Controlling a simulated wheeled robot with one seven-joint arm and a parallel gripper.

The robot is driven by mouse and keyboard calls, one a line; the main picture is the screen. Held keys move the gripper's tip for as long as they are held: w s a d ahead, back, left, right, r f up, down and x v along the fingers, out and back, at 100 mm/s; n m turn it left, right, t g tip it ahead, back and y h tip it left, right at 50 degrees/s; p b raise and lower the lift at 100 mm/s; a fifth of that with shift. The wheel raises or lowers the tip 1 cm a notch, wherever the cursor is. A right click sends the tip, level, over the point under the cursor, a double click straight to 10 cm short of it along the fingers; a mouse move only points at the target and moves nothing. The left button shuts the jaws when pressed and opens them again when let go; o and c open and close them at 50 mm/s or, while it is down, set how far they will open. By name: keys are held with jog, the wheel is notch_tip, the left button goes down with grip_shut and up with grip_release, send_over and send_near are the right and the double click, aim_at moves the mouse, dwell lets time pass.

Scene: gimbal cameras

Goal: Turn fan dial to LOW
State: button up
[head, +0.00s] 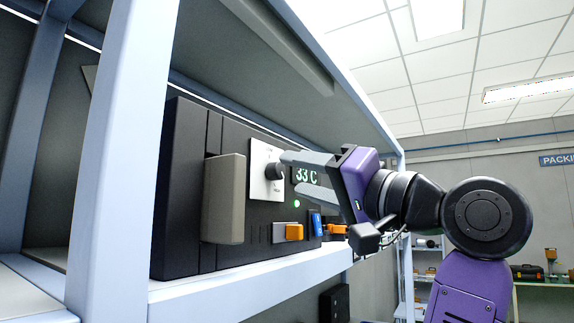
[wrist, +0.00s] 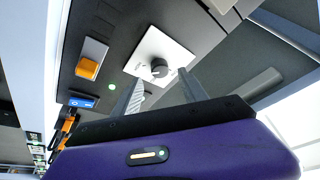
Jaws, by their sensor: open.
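The fan dial is a dark round knob on a white square plate (head: 259,185) on the front of a black panel box. In the head view the knob (head: 273,171) is close to my gripper's upper fingertip; I cannot tell whether they touch. In the wrist view the knob (wrist: 159,68) lies ahead of the gap between the fingers. My purple gripper (head: 287,173) is open, with grey fingers, and holds nothing. It also shows in the wrist view (wrist: 160,88). The plate's lettering is too small to read, so the dial's setting is not clear.
The black box (head: 180,190) stands on a pale blue shelf (head: 230,287). A grey-brown block (head: 224,199) protrudes left of the dial. A "33 C" display (head: 306,175), green light (head: 296,203), orange switch (head: 289,232) and blue switch (head: 316,224) are nearby. A shelf overhangs above.

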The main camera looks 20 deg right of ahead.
aim_at(281, 171)
jog(key=shift+p+x, duration=0.55)
jog(key=shift+x, duration=1.35)
grip_shut()
